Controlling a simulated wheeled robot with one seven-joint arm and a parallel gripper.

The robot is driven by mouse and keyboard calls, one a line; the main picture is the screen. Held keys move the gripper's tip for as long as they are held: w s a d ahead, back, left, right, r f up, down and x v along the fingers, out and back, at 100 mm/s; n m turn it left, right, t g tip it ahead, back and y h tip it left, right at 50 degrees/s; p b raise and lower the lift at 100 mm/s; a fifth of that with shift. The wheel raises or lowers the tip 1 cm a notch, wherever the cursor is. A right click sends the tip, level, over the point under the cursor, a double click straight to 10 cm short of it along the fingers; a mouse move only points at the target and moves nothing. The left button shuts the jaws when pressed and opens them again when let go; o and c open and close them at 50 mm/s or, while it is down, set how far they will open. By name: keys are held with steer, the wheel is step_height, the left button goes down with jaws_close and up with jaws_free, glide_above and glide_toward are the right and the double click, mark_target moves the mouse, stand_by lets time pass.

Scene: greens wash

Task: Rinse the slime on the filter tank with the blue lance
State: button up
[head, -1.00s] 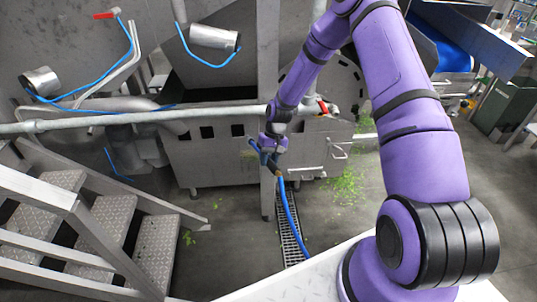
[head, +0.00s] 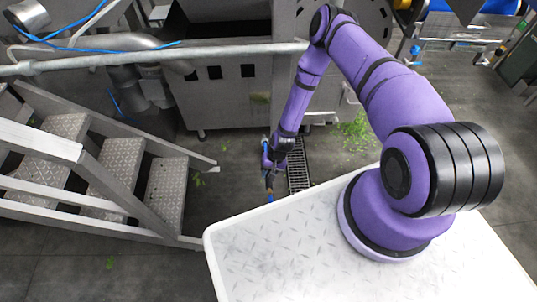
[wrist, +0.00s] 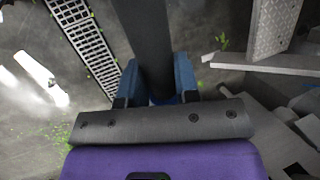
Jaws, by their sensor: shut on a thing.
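The filter tank (head: 225,98) is a grey metal box with several square openings, beyond the railing in the head view. A faint green patch of slime (head: 260,97) shows on its front face. My gripper (head: 271,165) is low over the floor in front of the tank, apart from it. In the wrist view, my gripper (wrist: 157,82) is shut on the lance, whose thick dark shaft (wrist: 145,35) runs upward between the blue fingers. A short bit of blue shows just below the gripper in the head view; the lance's tip cannot be made out.
Metal stairs (head: 115,170) with a handrail stand at the left. A horizontal pipe rail (head: 150,57) crosses before the tank. A floor drain grate (head: 298,168) lies right of my gripper. Green scraps (head: 354,132) litter the floor. My white deck fills the bottom.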

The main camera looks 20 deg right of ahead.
steer(key=shift+s+a+f, duration=0.1)
steer(key=shift+s+f, duration=0.15)
steer(key=shift+f, duration=0.35)
steer(key=shift+w+d+f, duration=0.3)
steer(key=shift+w, duration=0.6)
steer(key=shift+w+d+f, duration=0.25)
steer(key=shift+w+f, duration=0.05)
steer(key=shift+w, duration=0.55)
steer(key=shift+w+d+f, duration=0.3)
steer(key=shift+w, duration=0.6)
jaws_close()
steer(key=shift+r, duration=0.1)
steer(key=shift+d+r, duration=0.1)
steer(key=shift+r, duration=0.35)
